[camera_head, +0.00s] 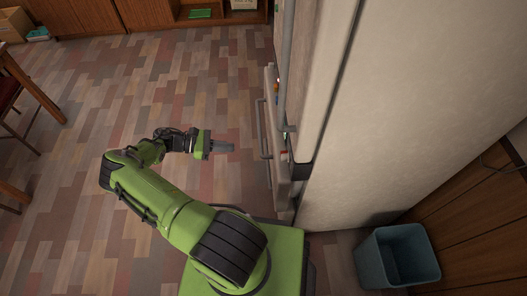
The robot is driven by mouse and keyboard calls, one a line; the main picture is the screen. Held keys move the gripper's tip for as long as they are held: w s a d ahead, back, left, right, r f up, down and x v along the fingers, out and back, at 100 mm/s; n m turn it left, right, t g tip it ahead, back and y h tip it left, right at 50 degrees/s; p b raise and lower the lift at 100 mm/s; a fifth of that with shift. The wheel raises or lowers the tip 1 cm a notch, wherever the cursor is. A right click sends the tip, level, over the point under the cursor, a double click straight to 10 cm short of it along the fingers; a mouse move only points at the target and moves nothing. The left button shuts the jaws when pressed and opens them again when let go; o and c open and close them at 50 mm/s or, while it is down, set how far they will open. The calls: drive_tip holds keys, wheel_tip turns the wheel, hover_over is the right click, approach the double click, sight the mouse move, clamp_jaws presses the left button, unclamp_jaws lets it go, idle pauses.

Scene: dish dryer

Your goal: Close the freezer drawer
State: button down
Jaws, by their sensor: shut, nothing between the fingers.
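The freezer drawer (280,158) is at the lower front of the tall pale fridge (345,120). Its front stands out a little from the fridge body, and small colored items show in the gap behind it. A bar handle (264,128) runs along the drawer front. My gripper (228,147) is shut and empty, left of the drawer front and apart from it, pointing right toward the handle. How far the drawer is open is hard to tell from above.
A blue-grey bin (397,256) stands on the floor at the lower right, beside a wooden cabinet. A chair and table edge (30,85) are at the left. Wooden shelves (150,14) line the back. The tiled floor left of the fridge is clear.

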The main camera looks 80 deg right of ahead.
approach(275, 148)
drive_tip(key=s+d+f, duration=0.1)
drive_tip(key=s+f, duration=0.2)
drive_tip(key=s, duration=0.2)
drive_tip(key=shift+s+d+f, duration=0.2)
drive_tip(key=shift+s, duration=0.1)
drive_tip(key=s, duration=0.2)
drive_tip(key=s+d, duration=0.1)
drive_tip(key=s, duration=0.1)
drive_tip(key=shift+s, duration=0.2)
drive_tip(key=shift+a+r, duration=0.1)
drive_tip(key=shift+s, duration=0.1)
